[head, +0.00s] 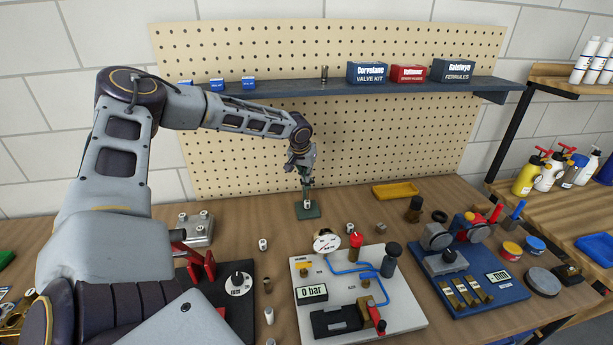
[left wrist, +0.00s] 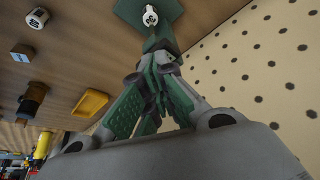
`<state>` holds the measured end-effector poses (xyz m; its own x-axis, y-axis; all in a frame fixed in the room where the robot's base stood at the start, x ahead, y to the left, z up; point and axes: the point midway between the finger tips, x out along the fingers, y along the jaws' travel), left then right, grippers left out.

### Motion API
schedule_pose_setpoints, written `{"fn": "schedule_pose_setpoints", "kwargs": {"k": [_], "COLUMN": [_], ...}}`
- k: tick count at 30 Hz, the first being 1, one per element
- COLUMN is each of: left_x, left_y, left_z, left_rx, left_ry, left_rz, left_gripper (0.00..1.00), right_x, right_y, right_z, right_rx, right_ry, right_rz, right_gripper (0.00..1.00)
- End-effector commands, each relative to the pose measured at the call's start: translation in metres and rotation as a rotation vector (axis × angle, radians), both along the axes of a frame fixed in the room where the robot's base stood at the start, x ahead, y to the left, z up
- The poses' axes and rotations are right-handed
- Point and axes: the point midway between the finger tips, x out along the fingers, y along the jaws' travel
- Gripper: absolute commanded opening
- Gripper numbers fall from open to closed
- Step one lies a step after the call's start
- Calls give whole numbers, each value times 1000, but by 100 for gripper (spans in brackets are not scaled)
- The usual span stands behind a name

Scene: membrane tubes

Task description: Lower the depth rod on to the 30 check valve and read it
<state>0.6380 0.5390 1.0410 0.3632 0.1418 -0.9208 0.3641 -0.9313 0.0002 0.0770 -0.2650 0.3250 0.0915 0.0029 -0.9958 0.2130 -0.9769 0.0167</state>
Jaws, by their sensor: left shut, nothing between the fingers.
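A small white check valve (head: 307,204) with a dark marking stands on a dark green pad (head: 314,213) at the back of the table. In the left wrist view the valve (left wrist: 150,16) and pad (left wrist: 172,10) are at the top; the marking looks like 30 but is small. My left gripper (head: 307,186) is directly above the valve, fingers pointing down. Its green-padded fingers (left wrist: 158,62) are shut and empty. Whether they touch the valve I cannot tell. I cannot make out a depth rod. A blue board (head: 478,288) carries a small mm display (head: 497,276), too small to read.
A white board (head: 408,320) with a gauge (head: 326,241) and a 0 bar display (head: 311,292) stands in front. Another small white valve (head: 263,244) stands left of it. A yellow tray (head: 395,190) lies right of the pad. A pegboard (head: 370,135) and shelf (head: 300,91) rise behind.

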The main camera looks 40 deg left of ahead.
Motion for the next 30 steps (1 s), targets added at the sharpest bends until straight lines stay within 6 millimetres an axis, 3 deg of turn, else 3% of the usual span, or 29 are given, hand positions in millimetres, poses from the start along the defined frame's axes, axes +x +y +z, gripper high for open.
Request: {"fn": "schedule_pose_setpoints", "kwargs": {"k": [8, 30], "left_x": [0, 0], "left_y": [0, 0], "left_z": [5, 41], "left_rx": [0, 0], "left_ry": [1, 1], "left_rz": [0, 0], "left_gripper": [0, 0], "right_x": [0, 0], "right_y": [0, 0], "right_z": [3, 26], "right_rx": [0, 0], "right_ry": [0, 0], "right_rz": [0, 0], "right_gripper": [44, 44]}}
